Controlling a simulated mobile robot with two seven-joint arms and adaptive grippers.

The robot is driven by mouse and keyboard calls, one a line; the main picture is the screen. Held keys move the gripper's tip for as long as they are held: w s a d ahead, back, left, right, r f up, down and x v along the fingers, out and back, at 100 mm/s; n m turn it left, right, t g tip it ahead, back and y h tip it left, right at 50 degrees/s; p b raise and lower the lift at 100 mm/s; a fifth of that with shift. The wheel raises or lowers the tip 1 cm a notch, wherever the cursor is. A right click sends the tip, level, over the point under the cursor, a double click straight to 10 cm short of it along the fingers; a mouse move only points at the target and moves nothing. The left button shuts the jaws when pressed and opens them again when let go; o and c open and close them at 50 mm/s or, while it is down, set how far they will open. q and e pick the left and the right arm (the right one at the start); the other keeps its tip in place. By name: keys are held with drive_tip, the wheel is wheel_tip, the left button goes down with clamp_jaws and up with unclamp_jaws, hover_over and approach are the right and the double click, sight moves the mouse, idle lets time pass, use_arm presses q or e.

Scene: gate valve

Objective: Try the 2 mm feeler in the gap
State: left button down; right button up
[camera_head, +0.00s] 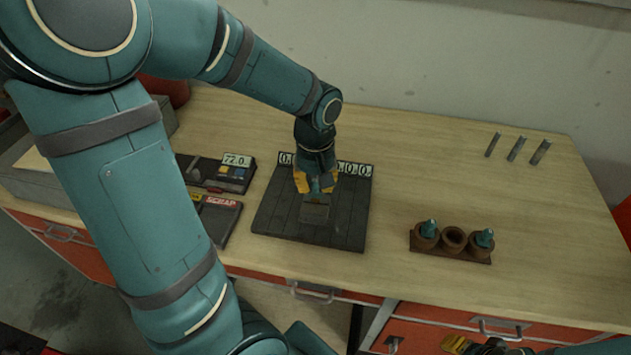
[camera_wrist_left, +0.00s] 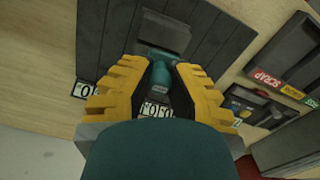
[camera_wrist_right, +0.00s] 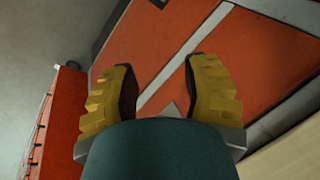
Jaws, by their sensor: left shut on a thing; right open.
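My left gripper (camera_head: 316,184) is over a dark slatted board (camera_head: 346,228), shut on a teal-handled grey piece. The teal part (camera_wrist_left: 158,74) sits between the yellow fingers in the left wrist view. A flat grey block (camera_wrist_left: 165,34) is beyond it, over the slats; I cannot tell whether it touches them. Three slim grey metal strips (camera_head: 516,149) are apart at the back right. I cannot read a 2 mm mark on anything or make out the gap. My right gripper (camera_wrist_right: 162,78) is open and empty, low by the red drawer fronts.
A brown holder (camera_head: 454,257) has three round cups; teal-topped pieces are in the outer two and the middle one is empty. A dark tray marked SCRAP (camera_head: 220,212) and a box labelled 72.0 (camera_head: 237,160) lie left of the board. The right tabletop is mostly clear.

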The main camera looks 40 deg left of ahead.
sight(316, 193)
use_arm(q)
drive_tip(key=shift+f+b, duration=1.3)
drive_tip(key=shift+f, duration=0.3)
idle(1.9)
drive_tip(key=shift+r, duration=0.15)
idle(0.8)
drive_tip(key=shift+r+p, duration=0.35)
drive_tip(key=shift+p, duration=0.1)
drive_tip(key=shift+r+p, duration=1.35)
drive_tip(key=shift+r, duration=0.3)
drive_tip(key=shift+r+p, duration=2)
drive_tip(key=shift+r, duration=0.45)
